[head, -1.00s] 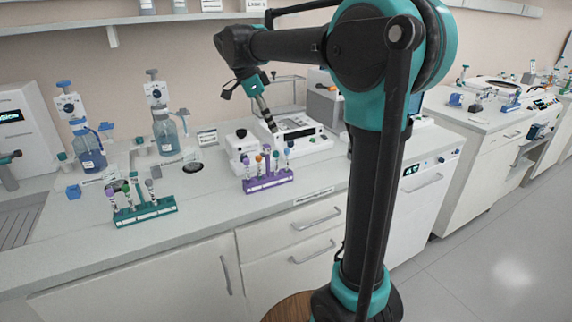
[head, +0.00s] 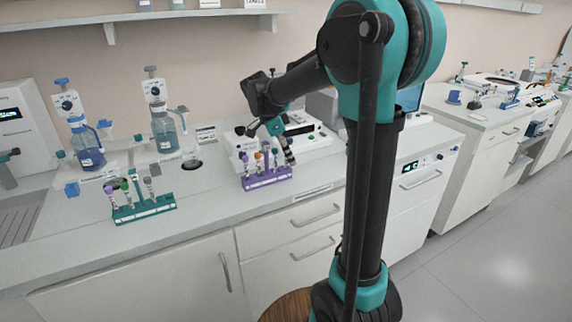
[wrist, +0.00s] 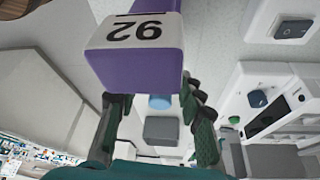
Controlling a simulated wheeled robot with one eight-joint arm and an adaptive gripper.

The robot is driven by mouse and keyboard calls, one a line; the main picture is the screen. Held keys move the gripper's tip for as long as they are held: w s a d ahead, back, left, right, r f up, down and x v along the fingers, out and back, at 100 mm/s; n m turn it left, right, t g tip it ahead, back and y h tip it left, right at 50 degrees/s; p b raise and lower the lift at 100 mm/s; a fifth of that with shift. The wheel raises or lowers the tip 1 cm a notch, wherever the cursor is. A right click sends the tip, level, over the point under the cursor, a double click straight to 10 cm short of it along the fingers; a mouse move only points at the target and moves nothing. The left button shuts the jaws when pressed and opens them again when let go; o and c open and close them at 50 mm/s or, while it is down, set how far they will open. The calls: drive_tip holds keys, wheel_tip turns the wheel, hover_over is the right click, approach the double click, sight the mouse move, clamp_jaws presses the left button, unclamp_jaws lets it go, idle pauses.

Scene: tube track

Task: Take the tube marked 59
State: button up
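The purple rack (head: 268,181) stands on the counter with several capped tubes in it. My gripper (head: 288,158) is low over the rack's right end, beside the tubes there. A teal rack (head: 145,210) with several tubes stands to the left. Tube marks are too small to read in the head view.
A white device (head: 302,136) stands close behind the purple rack. Dispenser bottles (head: 86,148) stand at the back left. Cabinet drawers (head: 312,240) are below the counter edge. The counter between the two racks is clear.

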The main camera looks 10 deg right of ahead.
drive_tip(key=shift+x, duration=0.8)
drive_tip(key=shift+c, duration=0.2)
clamp_jaws()
wheel_tip(320, 180, up, 20)
drive_tip(key=shift+w, duration=0.15)
idle(0.4)
